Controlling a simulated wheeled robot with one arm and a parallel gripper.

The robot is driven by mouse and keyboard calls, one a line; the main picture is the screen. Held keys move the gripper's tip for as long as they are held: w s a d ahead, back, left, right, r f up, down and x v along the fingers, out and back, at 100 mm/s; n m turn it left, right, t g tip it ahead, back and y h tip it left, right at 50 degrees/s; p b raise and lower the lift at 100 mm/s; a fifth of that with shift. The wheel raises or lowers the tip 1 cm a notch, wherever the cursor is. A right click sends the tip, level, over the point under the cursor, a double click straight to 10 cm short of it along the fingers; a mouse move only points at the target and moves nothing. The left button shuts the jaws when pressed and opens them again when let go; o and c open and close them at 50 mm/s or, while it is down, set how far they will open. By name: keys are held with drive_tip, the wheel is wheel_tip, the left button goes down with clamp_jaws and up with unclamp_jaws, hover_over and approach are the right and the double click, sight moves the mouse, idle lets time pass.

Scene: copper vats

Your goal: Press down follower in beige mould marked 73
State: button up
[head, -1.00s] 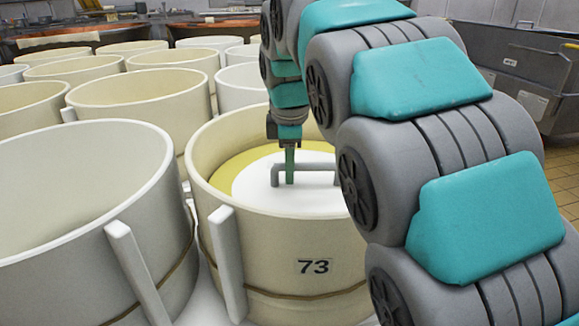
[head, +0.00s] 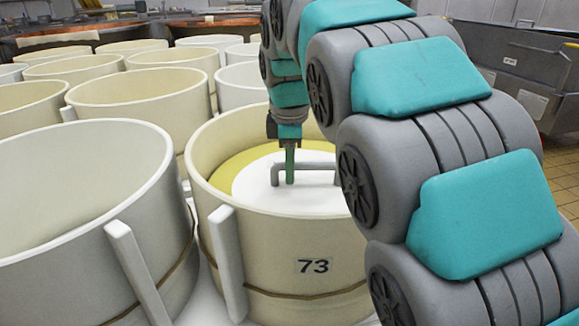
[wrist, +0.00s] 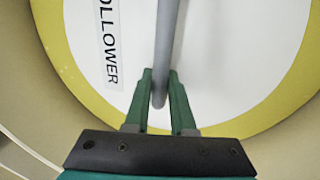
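The beige mould marked 73 (head: 313,266) stands in the front centre of the head view. Inside it lies a white follower disc (head: 255,183) with a yellow ring around it, below the mould's rim. The disc also shows in the wrist view (wrist: 225,65), with part of a label reading "OLLOWER". A grey bar handle (head: 312,167) stands up from the disc. My gripper (wrist: 160,75) points down with its two green fingers on either side of this bar, close against it, and looks shut on it. My arm hides the right part of the mould and the handle's right end.
A larger-looking pale mould (head: 70,185) stands close on the left, with an upright side handle. Several more open moulds fill the space behind. A grey metal tub (head: 520,70) is at the right, beside tiled floor (head: 565,185).

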drive_tip(key=o, duration=0.5)
drive_tip(key=shift+o, duration=0.2)
drive_tip(key=shift+r, duration=0.15)
